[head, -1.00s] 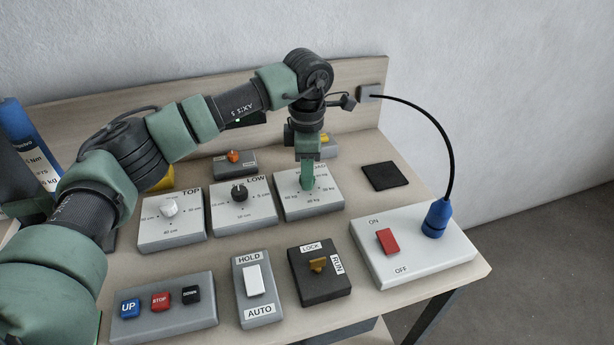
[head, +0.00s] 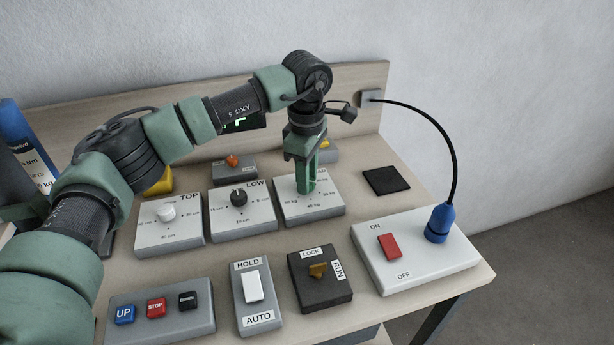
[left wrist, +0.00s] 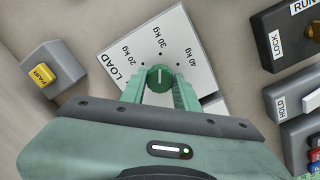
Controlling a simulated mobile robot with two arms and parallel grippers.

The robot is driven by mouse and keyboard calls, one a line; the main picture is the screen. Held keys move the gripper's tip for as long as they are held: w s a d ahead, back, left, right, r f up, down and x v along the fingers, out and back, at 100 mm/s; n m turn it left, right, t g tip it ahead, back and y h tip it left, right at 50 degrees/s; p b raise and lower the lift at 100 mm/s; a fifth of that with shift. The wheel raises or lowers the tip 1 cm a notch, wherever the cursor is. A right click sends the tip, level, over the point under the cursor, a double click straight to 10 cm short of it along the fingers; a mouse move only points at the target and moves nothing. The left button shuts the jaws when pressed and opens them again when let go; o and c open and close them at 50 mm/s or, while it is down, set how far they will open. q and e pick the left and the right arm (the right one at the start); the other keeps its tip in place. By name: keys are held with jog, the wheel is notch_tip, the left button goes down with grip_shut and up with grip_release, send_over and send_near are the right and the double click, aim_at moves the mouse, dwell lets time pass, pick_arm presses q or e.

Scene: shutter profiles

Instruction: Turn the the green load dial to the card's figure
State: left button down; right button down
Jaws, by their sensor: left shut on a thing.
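The green load dial (left wrist: 160,77) is on the white-topped LOAD box (left wrist: 193,22), marked 20 kg, 30 kg and 40 kg. In the left wrist view its pale mark points roughly toward 30 kg. My left gripper (head: 306,190) comes down from above, its green fingers shut on the dial from both sides. In the head view the fingers hide most of the dial, and the box (head: 330,206) shows around them. My right gripper is not in view.
The LOW box (head: 240,226) and TOP box (head: 165,240) stand left of the load box. The HOLD/AUTO switch (head: 253,286), LOCK/RUN box (head: 318,271) and ON/OFF box (head: 440,255) are in front. A yellow button (left wrist: 41,74) stands near the gripper. A black pad (head: 386,180) lies at right.

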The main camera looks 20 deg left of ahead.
pick_arm(q)
jog(key=shift+r, duration=0.15)
jog(key=c, duration=1.1)
grip_release()
jog(key=shift+o, duration=0.2)
notch_tip(320, 180, up, 8)
jog(key=shift+f+b, duration=0.15)
jog(key=shift+b, duration=0.2)
